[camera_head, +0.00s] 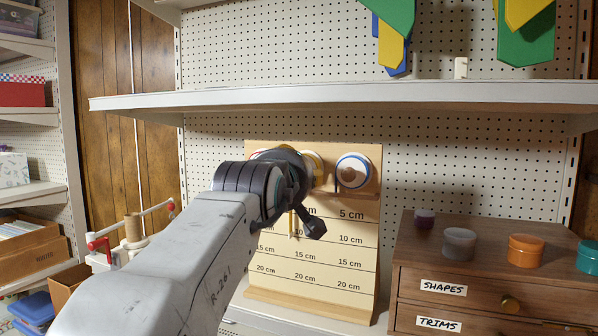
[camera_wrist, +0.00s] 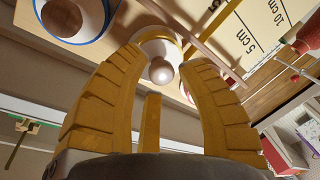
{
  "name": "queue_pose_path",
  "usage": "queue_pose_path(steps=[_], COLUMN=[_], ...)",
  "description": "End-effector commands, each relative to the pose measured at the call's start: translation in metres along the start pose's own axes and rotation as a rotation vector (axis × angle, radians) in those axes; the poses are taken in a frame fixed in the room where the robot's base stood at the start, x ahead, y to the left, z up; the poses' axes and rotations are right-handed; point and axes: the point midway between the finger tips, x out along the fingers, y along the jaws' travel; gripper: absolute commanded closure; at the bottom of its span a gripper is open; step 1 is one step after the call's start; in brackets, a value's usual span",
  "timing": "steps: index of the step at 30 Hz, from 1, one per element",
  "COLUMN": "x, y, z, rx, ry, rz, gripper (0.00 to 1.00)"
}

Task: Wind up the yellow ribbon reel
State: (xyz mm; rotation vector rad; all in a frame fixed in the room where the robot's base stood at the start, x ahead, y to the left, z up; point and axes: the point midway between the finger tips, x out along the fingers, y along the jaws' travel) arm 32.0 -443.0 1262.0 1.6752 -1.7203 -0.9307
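The measuring board (camera_head: 350,262) stands upright against the pegboard, with reels along its top. The yellow ribbon reel (camera_head: 313,160) is in the middle, mostly hidden behind my gripper (camera_head: 305,188) in the head view. In the wrist view the yellow ribbon reel (camera_wrist: 155,46) faces me, with its round pale knob (camera_wrist: 161,72) between the fingertips of my gripper (camera_wrist: 165,60). The fingers are apart, on either side of the knob; I cannot tell whether they touch it. Yellow ribbon (camera_head: 291,223) hangs down the board and also shows in the wrist view (camera_wrist: 212,26).
A blue-rimmed reel (camera_head: 353,171) is just right of the yellow one. Another reel is mostly hidden behind my arm. A white shelf (camera_head: 350,94) spans above the board. A wooden drawer cabinet (camera_head: 490,262) with jars stands at right, and a red-ended rack (camera_head: 130,230) at left.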

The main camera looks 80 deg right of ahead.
Motion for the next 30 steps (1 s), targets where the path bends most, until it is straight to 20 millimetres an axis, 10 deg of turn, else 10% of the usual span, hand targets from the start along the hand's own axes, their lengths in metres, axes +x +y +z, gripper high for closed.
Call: queue_pose_path(steps=[15,30], x=[-0.083,-0.104], y=[0.000,0.000], z=[0.000,0.000], rx=[0.000,0.000], ry=[0.001,0.000], rz=[0.002,0.001], gripper=[0.65,0.65])
